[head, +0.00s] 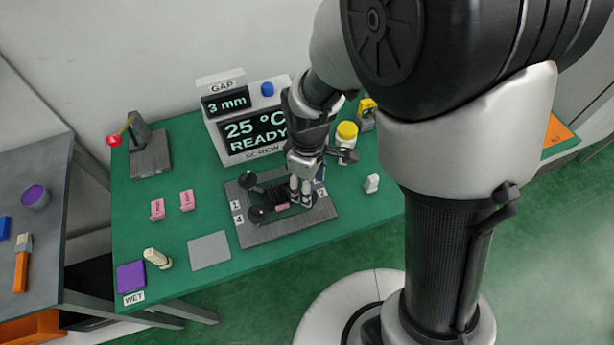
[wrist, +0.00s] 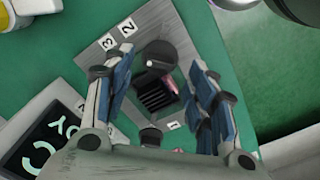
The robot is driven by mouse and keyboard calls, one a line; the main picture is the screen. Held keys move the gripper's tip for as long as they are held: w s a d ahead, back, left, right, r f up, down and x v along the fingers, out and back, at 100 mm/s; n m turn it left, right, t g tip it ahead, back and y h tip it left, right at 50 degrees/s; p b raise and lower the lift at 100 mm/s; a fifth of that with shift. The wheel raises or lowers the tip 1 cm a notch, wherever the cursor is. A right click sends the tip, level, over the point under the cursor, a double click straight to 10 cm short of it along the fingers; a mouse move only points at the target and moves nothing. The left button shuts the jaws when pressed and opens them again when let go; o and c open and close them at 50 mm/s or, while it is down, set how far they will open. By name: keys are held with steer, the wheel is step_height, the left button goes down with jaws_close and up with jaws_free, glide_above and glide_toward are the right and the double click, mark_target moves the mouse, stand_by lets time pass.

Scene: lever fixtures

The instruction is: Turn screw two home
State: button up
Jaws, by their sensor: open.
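The grey screw plate (head: 270,235) lies on the green table, with number labels at its edges. In the wrist view the label 2 (wrist: 127,27) and the label 3 (wrist: 108,42) sit at one corner. Near them is a round black screw head (wrist: 155,55) with a pale dot. My gripper (wrist: 160,78) is open above the plate, with that head between and slightly beyond its fingertips; contact cannot be told. In the head view my gripper (head: 301,197) hides the plate's right part. Two black screw heads (head: 250,179) (head: 257,214) stand on its left side.
A display (head: 245,125) behind the plate reads GAP 3 mm, 25 °C READY. A yellow-lidded jar (head: 346,133) and a small white block (head: 372,183) stand to the right. Pink blocks (head: 157,209) (head: 187,200) and a grey pad (head: 209,250) lie left. A red-knobbed lever fixture (head: 148,150) stands back left.

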steer(key=shift+f+b, duration=0.35)
steer(key=shift+f, duration=1.1)
steer(key=shift+c, duration=0.2)
steer(key=c, duration=1)
